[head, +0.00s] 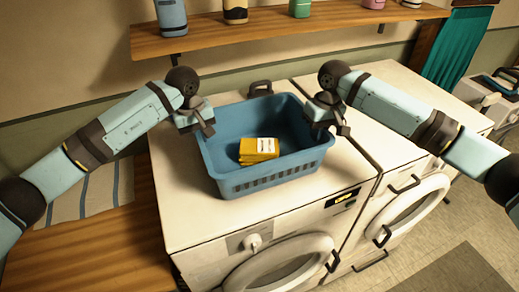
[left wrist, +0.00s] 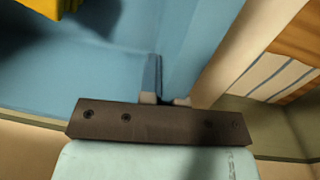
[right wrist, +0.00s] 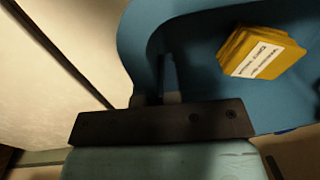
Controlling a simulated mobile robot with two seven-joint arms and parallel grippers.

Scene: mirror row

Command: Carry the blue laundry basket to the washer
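The blue laundry basket (head: 275,178) is on top of the left white front-loading machine (head: 190,205), upright; I cannot tell whether it rests fully or hangs just above. A yellow pack with a white label (head: 259,150) lies inside it. My left gripper (head: 206,127) is at the basket's left rim, and the wall runs between its fingers in the left wrist view (left wrist: 165,99). My right gripper (head: 333,122) is at the right rim, with the wall between its fingers in the right wrist view (right wrist: 157,98). Both look closed on the rim.
A second white machine (head: 405,85) stands directly to the right. A wooden shelf (head: 250,36) with several bottles runs along the wall above. A wooden bench (head: 100,245) with a striped cloth (head: 95,192) is at the left. Machine top is bare in front of the basket.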

